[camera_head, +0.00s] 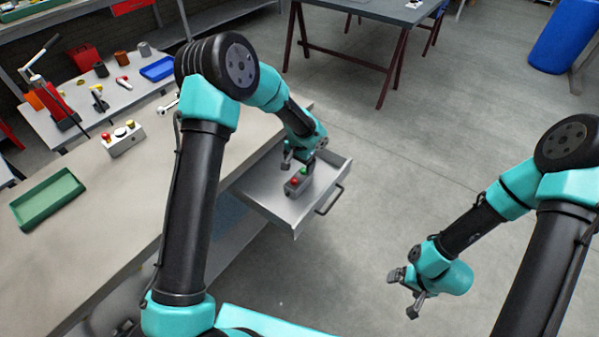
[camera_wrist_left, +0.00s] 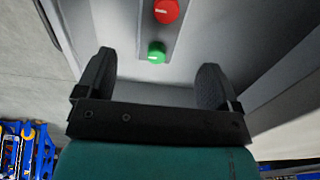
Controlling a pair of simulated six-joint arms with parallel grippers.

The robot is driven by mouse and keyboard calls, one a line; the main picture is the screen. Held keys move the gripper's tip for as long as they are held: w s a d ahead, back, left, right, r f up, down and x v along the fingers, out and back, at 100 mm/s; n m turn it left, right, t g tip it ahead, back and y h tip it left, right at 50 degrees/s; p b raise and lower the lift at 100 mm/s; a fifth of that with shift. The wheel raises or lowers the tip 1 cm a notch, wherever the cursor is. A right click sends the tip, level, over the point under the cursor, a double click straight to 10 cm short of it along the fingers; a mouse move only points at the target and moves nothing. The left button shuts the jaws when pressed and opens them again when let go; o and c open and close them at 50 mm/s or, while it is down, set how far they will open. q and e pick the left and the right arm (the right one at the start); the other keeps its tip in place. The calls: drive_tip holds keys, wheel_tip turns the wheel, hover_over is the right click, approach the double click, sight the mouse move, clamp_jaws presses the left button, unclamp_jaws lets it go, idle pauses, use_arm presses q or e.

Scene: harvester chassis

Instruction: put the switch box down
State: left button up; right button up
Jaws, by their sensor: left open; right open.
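A grey switch box (camera_head: 297,184) with a red and a green button lies in the open drawer (camera_head: 281,208) below the workbench. In the left wrist view the switch box (camera_wrist_left: 182,38) shows at the top, its green button between the fingertip lines and its red button further out. My left gripper (camera_head: 298,157) is open at the box, with its fingers (camera_wrist_left: 155,85) apart and nothing clasped between them. My right gripper (camera_head: 405,292) is open and empty over the floor to the right.
The workbench (camera_head: 100,225) carries a green tray (camera_head: 48,198) and another box with buttons (camera_head: 124,138). The drawer's handle (camera_head: 330,200) sticks out to the right. A table (camera_head: 372,12) stands at the back. The floor between the drawer and my right arm is clear.

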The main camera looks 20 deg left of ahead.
use_arm(q)
drive_tip(key=shift+r, duration=1.6)
drive_tip(key=shift+c, duration=0.2)
